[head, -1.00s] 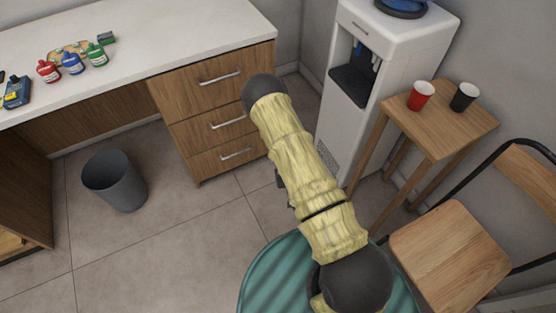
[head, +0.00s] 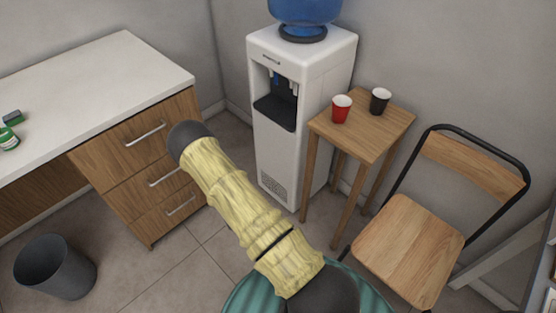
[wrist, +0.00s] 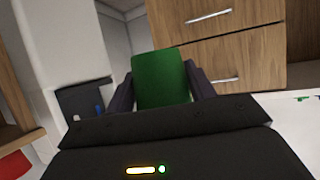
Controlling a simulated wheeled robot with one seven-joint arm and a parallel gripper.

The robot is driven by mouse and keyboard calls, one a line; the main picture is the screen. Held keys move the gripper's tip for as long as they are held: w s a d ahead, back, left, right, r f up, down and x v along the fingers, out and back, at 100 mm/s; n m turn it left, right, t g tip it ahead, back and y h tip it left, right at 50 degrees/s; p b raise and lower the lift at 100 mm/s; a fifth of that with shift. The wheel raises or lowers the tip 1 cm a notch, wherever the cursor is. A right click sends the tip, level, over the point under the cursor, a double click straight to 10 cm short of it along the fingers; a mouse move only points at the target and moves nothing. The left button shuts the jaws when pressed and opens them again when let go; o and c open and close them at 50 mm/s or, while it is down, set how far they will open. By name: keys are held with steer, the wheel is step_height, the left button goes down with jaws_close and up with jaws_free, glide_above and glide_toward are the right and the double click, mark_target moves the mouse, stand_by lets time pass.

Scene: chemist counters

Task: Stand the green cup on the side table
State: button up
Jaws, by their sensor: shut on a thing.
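The green cup (wrist: 160,72) is between the two fingers of my gripper (wrist: 162,90) in the wrist view, and the gripper is shut on it. In the head view my arm hides the gripper and the cup. The side table (head: 372,138) is a small wooden table right of the water cooler in the head view. My gripper is away from it. A red cup (head: 341,109) and a black cup (head: 380,101) stand upright on its far part. The near part of its top is bare.
The white water cooler (head: 318,75) stands close on the left of the side table. A wooden chair (head: 410,240) with a black frame is in front and to the right. A counter with drawers (head: 145,150) and a grey bin (head: 55,268) are at left.

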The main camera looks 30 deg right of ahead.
step_height(320, 180, up, 9)
steer(key=w, duration=0.2)
steer(key=shift+r, duration=0.15)
stand_by(0.3)
